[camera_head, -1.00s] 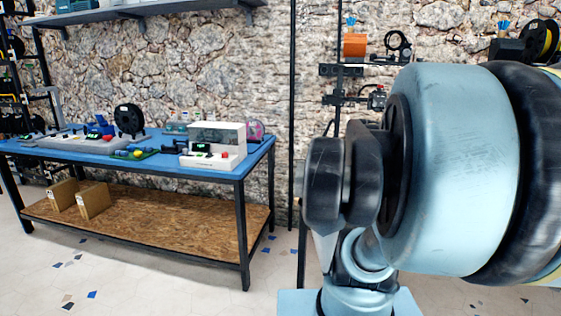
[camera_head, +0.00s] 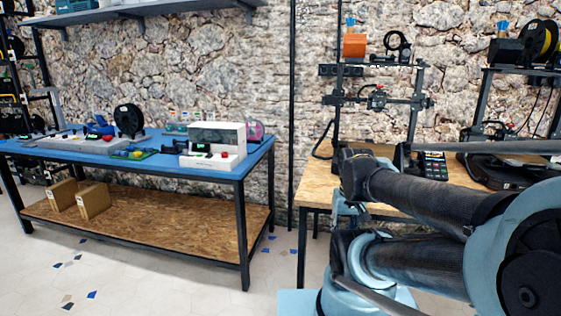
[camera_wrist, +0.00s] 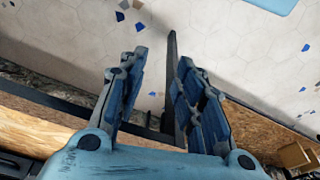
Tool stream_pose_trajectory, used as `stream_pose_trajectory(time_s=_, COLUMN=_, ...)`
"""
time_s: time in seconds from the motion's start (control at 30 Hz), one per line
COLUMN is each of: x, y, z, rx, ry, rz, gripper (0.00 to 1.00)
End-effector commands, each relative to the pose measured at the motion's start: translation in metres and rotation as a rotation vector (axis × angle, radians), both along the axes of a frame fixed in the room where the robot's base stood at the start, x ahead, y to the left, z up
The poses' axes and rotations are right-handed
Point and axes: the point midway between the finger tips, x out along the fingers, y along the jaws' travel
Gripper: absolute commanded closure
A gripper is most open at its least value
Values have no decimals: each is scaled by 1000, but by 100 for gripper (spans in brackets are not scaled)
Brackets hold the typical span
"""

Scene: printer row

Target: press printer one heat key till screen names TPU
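A second printer with a yellow-and-black spool (camera_head: 482,100) stands further right. I cannot tell which is printer one. My gripper (camera_wrist: 160,57) shows in the wrist view with its two blue-padded fingers apart and nothing between them, over the floor and a wooden board edge. I cannot make it out in the head view.
A blue-topped workbench (camera_head: 60,150) at left holds a white box device (camera_head: 216,145) and several small items. Cardboard boxes (camera_head: 93,200) stand on its lower shelf. My arm crosses the right side, covering part of the printer table. The floor (camera_head: 150,275) in front is clear.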

Motion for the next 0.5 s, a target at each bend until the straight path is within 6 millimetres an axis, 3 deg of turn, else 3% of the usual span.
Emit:
stream_pose_trajectory(time_s=0.03, x=3, y=0, z=2, rx=0, ry=0, rz=0, gripper=86)
stream_pose_trajectory(time_s=0.1, x=3, y=0, z=1, rx=0, ry=1, rz=0, gripper=100)
stream_pose_trajectory(time_s=0.5, x=2, y=0, z=2, rx=0, ry=0, rz=0, gripper=100)
